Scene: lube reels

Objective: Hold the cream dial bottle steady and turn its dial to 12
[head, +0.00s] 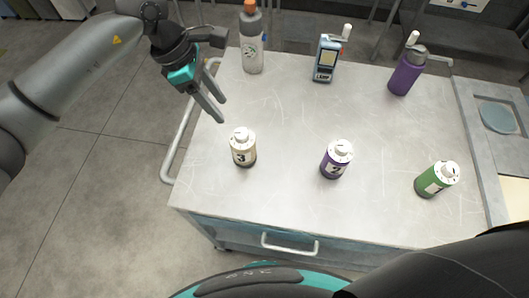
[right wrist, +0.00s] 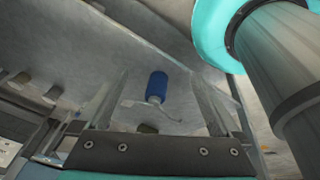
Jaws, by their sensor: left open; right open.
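The cream dial bottle (head: 243,150) stands upright on the grey tabletop, left of the middle, in the head view. It has a white dial cap and a dark "3" on its label; the dial setting is too small to read. My left gripper (head: 217,108) is open and empty, above and to the left of the bottle, apart from it. My right gripper (right wrist: 160,85) shows in the right wrist view with its fingers apart and nothing between them. The cream bottle cannot be made out in that view.
A purple dial bottle (head: 336,160) and a green one (head: 435,180) stand to the right. A clear orange-topped bottle (head: 252,45), a grey device (head: 327,60) and a purple pump bottle (head: 405,75) stand along the back. A blue container (right wrist: 157,85) shows in the right wrist view.

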